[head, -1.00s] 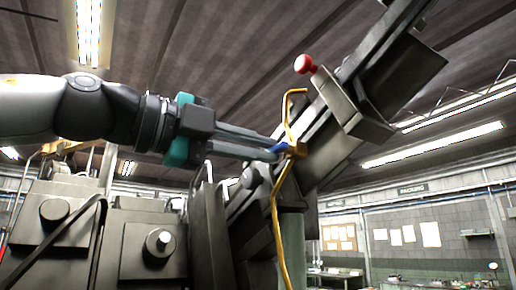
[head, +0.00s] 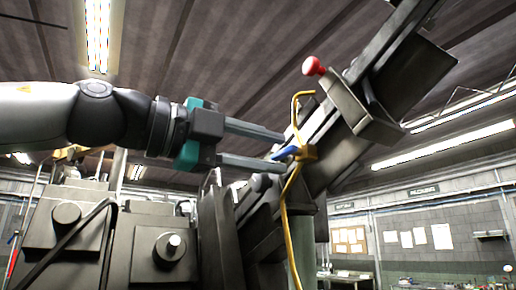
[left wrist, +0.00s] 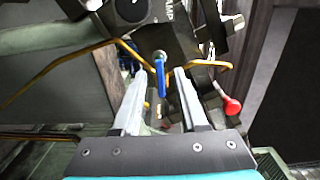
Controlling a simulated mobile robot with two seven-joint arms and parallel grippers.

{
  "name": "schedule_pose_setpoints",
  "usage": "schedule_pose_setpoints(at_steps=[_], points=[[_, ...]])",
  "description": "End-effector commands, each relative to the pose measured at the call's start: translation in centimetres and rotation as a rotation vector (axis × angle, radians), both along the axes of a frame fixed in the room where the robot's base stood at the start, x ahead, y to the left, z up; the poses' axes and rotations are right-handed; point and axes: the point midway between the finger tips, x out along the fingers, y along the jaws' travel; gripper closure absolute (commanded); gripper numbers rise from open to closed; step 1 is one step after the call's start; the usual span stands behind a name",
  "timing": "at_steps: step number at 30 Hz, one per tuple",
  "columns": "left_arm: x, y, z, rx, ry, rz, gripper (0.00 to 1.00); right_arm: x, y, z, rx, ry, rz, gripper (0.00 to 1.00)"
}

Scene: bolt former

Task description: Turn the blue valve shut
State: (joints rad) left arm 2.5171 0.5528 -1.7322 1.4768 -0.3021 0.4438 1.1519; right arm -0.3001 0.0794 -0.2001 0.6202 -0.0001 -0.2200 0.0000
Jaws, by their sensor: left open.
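The blue valve (head: 285,153) is a small blue lever on a yellow pipe fitting, mounted on the sloping grey machine beam. In the left wrist view the blue lever (left wrist: 160,78) points down the picture toward the gripper, between the lines of the two fingers. My left gripper (head: 283,151) comes in from the left and is open, one finger above the lever and one below it. Its fingertips (left wrist: 160,72) lie on either side of the lever in the wrist view. I cannot tell whether a finger touches it. My right gripper is not in view.
A yellow pipe (head: 289,215) runs down from the fitting. A red knob (head: 313,66) sticks out from the beam at upper right, and shows in the wrist view (left wrist: 232,106). Grey machine housings (head: 160,250) stand below my arm.

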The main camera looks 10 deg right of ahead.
Motion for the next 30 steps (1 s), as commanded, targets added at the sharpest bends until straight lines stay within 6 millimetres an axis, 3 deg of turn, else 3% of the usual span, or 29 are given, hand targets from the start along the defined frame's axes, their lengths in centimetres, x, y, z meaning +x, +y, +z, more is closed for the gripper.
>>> schedule_pose_setpoints(at_steps=[5,10,24,30], points=[[0.0,0.1,0.0,0.0,0.0,0.0,0.57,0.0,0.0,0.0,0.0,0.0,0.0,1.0],[-0.5,1.6,0.0,-0.002,-0.002,0.002,0.57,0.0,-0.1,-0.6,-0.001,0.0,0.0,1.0],[-4.1,11.5,-0.1,-0.004,0.0,0.002,0.57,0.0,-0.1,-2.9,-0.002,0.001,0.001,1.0],[-5.0,13.8,0.0,-0.001,0.001,0.001,0.57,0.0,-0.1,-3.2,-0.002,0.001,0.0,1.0]])
